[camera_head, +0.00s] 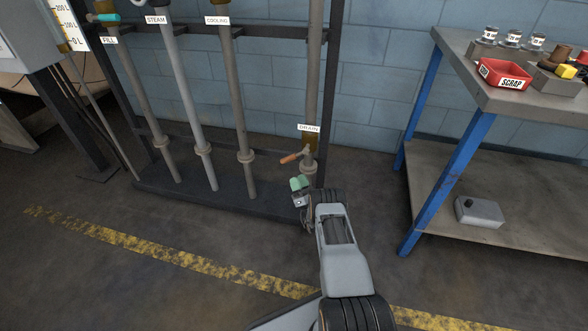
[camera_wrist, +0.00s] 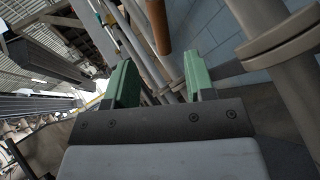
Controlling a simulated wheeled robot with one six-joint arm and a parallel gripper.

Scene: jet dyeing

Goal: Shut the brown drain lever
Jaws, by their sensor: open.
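The brown drain lever (camera_head: 290,159) sticks out to the left from the drain pipe (camera_head: 313,90), under the DRAIN label (camera_head: 309,128). It slopes slightly down toward its free end. My gripper (camera_head: 300,184) is just below the lever in the head view, apart from it in the picture. In the wrist view, the green fingers of my gripper (camera_wrist: 160,78) are spread with nothing between their tips. The brown lever (camera_wrist: 158,27) shows beyond the fingertips, near the top middle. The grey pipe with its flange (camera_wrist: 280,40) is at the right there.
Pipes labelled FILL (camera_head: 140,90), STEAM (camera_head: 185,90) and COOLING (camera_head: 235,95) stand to the left in a dark frame. A blue-legged bench (camera_head: 440,170) is at the right, with a red SCRAP bin (camera_head: 503,74) on top.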

